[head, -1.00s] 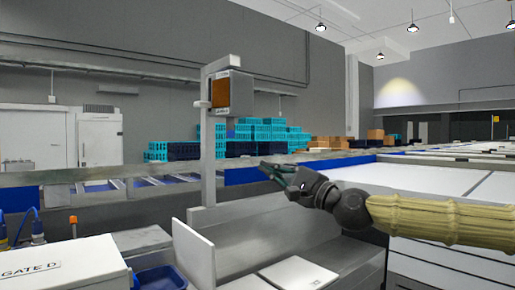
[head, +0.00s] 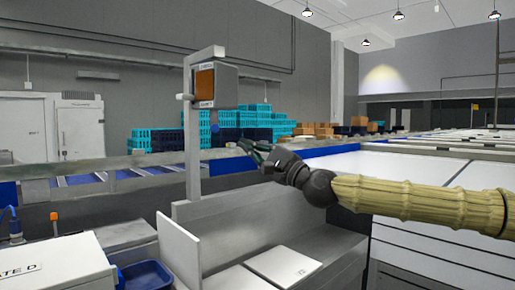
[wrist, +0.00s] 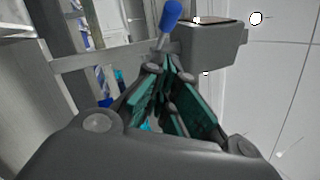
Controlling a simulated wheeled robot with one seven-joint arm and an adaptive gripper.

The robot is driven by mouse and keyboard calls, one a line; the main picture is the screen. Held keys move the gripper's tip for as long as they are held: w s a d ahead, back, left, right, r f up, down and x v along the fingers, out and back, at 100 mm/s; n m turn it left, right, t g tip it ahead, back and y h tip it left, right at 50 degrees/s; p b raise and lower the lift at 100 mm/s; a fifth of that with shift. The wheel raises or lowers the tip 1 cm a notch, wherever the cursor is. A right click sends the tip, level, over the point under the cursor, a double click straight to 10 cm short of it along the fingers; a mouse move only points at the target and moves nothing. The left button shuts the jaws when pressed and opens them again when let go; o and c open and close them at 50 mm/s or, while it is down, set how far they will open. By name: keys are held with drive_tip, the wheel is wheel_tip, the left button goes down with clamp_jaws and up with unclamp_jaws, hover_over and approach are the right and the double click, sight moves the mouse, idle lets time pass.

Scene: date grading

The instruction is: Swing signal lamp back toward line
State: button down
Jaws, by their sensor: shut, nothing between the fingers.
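The signal lamp (head: 227,87) is a grey box with an orange lens (head: 205,84) facing left, mounted on a grey post (head: 192,150). A short handle with a blue grip (head: 214,127) hangs below the box. In the wrist view the lamp box (wrist: 213,46) is at the upper right, and the blue grip (wrist: 172,13) is at top centre. My gripper (head: 244,146) is shut and empty, to the right of the grip and slightly below it, apart from it in the head view. In the wrist view its green-padded fingers (wrist: 168,72) point toward the handle.
The conveyor line (head: 110,180) with blue edging runs behind the post. A grey bin (head: 250,245) with white panels stands below. Teal crates (head: 245,122) are stacked at the back. A white table (head: 420,170) lies to the right.

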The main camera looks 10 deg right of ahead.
drive_tip(key=a+r+p, duration=0.1)
drive_tip(key=a+p, duration=0.1)
drive_tip(key=a, duration=0.1)
drive_tip(key=w+a+r, duration=0.1)
drive_tip(key=shift+a+r+p, duration=0.3)
drive_tip(key=shift+a+p, duration=0.1)
drive_tip(key=shift+a, duration=0.1)
